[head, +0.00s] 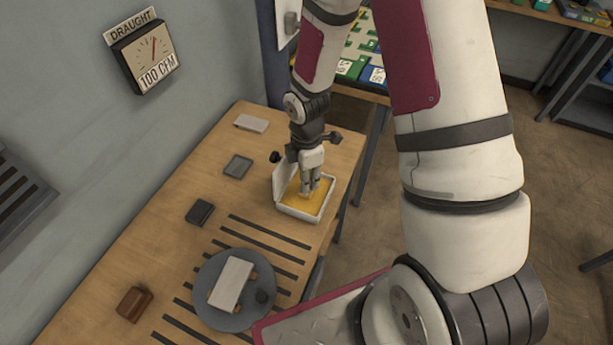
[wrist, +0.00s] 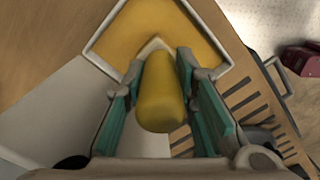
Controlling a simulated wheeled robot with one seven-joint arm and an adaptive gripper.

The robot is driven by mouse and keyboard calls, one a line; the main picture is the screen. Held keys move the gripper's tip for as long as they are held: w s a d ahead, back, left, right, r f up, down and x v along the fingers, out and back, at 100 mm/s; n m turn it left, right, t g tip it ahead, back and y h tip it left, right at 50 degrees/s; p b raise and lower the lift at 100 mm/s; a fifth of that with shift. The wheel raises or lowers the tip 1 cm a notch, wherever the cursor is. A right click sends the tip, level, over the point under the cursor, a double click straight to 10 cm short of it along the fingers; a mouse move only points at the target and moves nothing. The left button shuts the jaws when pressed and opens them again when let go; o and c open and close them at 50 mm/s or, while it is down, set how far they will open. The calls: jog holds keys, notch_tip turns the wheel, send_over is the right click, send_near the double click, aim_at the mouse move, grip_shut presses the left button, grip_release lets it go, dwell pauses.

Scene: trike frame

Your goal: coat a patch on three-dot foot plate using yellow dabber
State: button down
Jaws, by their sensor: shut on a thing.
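My gripper (head: 310,188) is over the open white box with a yellow pad (head: 290,205). In the wrist view its teal-padded fingers (wrist: 160,100) are shut on the yellow dabber (wrist: 162,98). The dabber's pale tip points at the yellow pad (wrist: 160,25); I cannot tell whether it touches. In the head view the dabber is mostly hidden by the fingers. A pale flat plate (head: 231,283) lies on the round grey turntable (head: 205,300). No dots can be made out on it, so I cannot tell whether it is the three-dot foot plate.
The wooden bench (head: 150,255) has dark slots around the turntable. Along its left side lie a brown block (head: 134,304), a dark block (head: 200,212), a grey tray (head: 237,166) and a pale block (head: 250,123). A draught gauge (head: 145,55) hangs on the wall.

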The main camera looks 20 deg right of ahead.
jog(key=shift+r+p, duration=1.6)
jog(key=shift+r, duration=1.85)
